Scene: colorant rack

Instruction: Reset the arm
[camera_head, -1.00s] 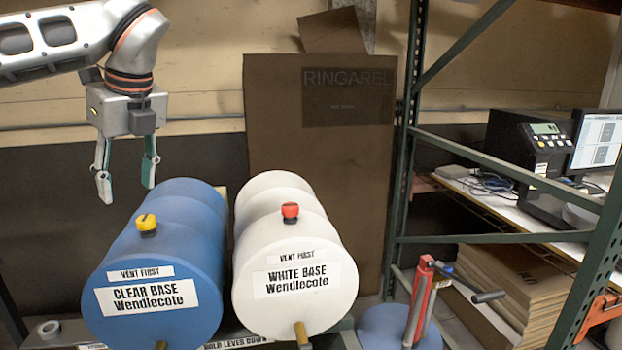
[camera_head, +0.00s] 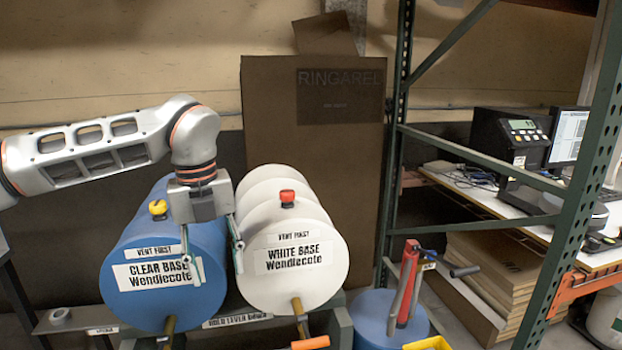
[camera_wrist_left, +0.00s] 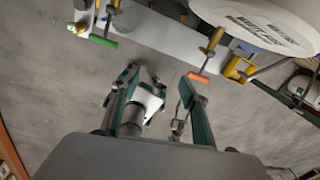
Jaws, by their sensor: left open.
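My left gripper (camera_head: 219,270) hangs with its fingers pointing down, in front of the blue drum and the gap beside the white drum. Its fingers are apart, with nothing seen held. In the left wrist view, the open fingers (camera_wrist_left: 158,88) point toward the grey floor and the rack's front edge. The blue drum (camera_head: 130,240), labelled CLEAR BASE, is partly hidden by my left wrist. The white drum (camera_head: 310,230), labelled WHITE BASE, lies to its right.
A blue drum with a red pump (camera_head: 408,285) stands right. A green rack post (camera_head: 575,220) and desk (camera_head: 530,215) are farther right.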

